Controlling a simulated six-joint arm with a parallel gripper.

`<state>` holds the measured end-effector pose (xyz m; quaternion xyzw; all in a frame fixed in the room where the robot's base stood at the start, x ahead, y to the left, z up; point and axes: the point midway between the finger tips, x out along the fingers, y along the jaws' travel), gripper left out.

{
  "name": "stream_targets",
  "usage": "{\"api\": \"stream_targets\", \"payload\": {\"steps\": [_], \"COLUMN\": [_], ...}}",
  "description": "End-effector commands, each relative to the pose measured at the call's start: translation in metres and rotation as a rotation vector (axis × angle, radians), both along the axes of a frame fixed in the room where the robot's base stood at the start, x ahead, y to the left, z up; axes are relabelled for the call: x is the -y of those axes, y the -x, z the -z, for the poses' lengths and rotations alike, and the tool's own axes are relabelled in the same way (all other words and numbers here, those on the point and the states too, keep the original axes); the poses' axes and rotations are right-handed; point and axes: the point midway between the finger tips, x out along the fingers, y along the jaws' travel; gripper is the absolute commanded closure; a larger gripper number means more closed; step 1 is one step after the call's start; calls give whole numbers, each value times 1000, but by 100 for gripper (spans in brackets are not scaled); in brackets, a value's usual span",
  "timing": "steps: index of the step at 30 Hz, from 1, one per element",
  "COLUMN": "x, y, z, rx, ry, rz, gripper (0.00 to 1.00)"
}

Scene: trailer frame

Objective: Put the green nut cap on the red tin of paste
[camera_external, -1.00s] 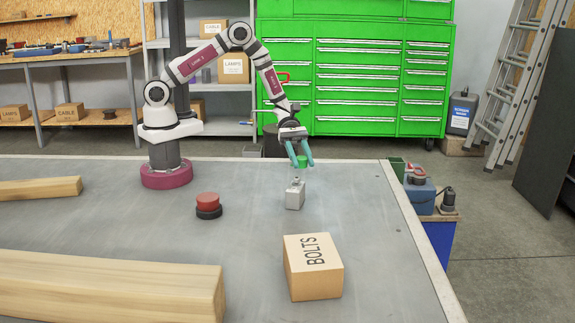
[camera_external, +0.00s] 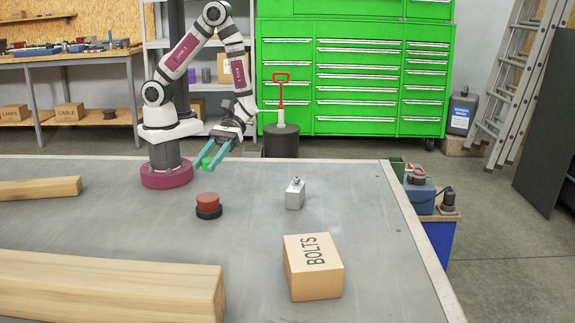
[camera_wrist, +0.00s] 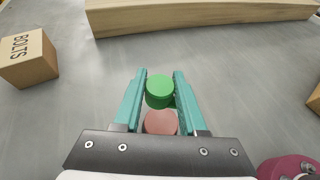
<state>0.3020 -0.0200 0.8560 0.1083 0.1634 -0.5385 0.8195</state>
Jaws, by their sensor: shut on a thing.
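The green nut cap (camera_external: 209,161) is held between the teal fingers of my gripper (camera_external: 214,162), up in the air above the metal table. In the wrist view the green cap (camera_wrist: 159,88) sits between the fingertips of my gripper (camera_wrist: 159,80). The red tin of paste (camera_external: 207,202) stands upright on the table with a dark lower part. In the external view it is below and in front of the gripper. In the wrist view the red tin (camera_wrist: 160,122) shows partly behind the cap. The cap and tin are apart.
A small grey metal block (camera_external: 295,194) with a knob on top stands right of the tin. A BOLTS box (camera_external: 313,267) is at the front right. Wooden beams (camera_external: 110,285) lie at the left and front left. The table between them is clear.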

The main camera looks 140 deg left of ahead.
Motion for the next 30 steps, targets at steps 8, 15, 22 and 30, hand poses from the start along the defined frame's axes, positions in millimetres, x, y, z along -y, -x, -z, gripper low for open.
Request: {"api": "stream_targets", "payload": {"steps": [8, 15, 22, 30], "x": [5, 4, 4, 4], "y": [5, 4, 4, 4], "z": [56, 79, 81, 81], "rx": [-6, -1, -2, -2], "ry": [6, 0, 2, 2], "rz": [17, 16, 15, 15], "gripper": [100, 100, 100, 29]}}
